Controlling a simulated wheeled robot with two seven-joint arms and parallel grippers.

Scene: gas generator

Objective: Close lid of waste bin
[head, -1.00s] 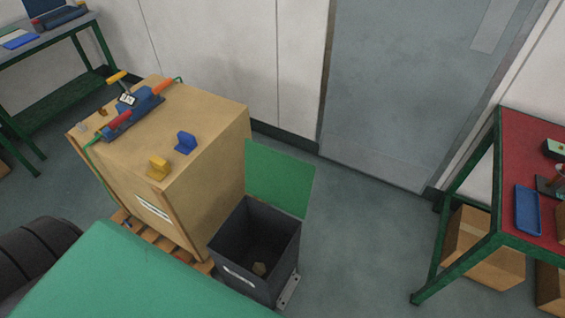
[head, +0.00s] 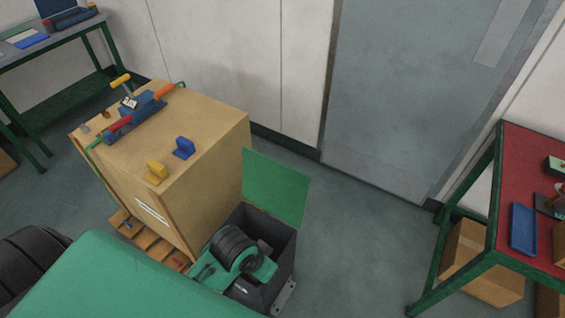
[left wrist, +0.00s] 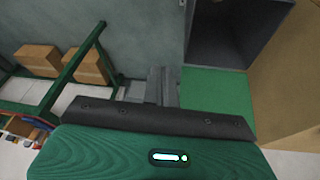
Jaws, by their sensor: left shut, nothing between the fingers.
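The waste bin (head: 284,258) is a dark grey open box on the floor beside the wooden crate. Its green lid (head: 276,187) stands up, open, from the bin's far edge. My green left arm reaches in from the lower left and covers much of the bin's near side and opening. In the left wrist view my left gripper (left wrist: 162,86) is shut and empty, beside the green lid (left wrist: 218,98); contact cannot be told. The dark bin (left wrist: 228,32) shows above the lid there. The left fingertips cannot be made out in the head view. My right gripper is not in view.
A wooden crate (head: 215,165) on a pallet stands close to the bin's left, with blue and yellow parts on top. A red-topped table (head: 485,255) with green legs stands at the right. The floor (head: 350,220) between bin and table is clear.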

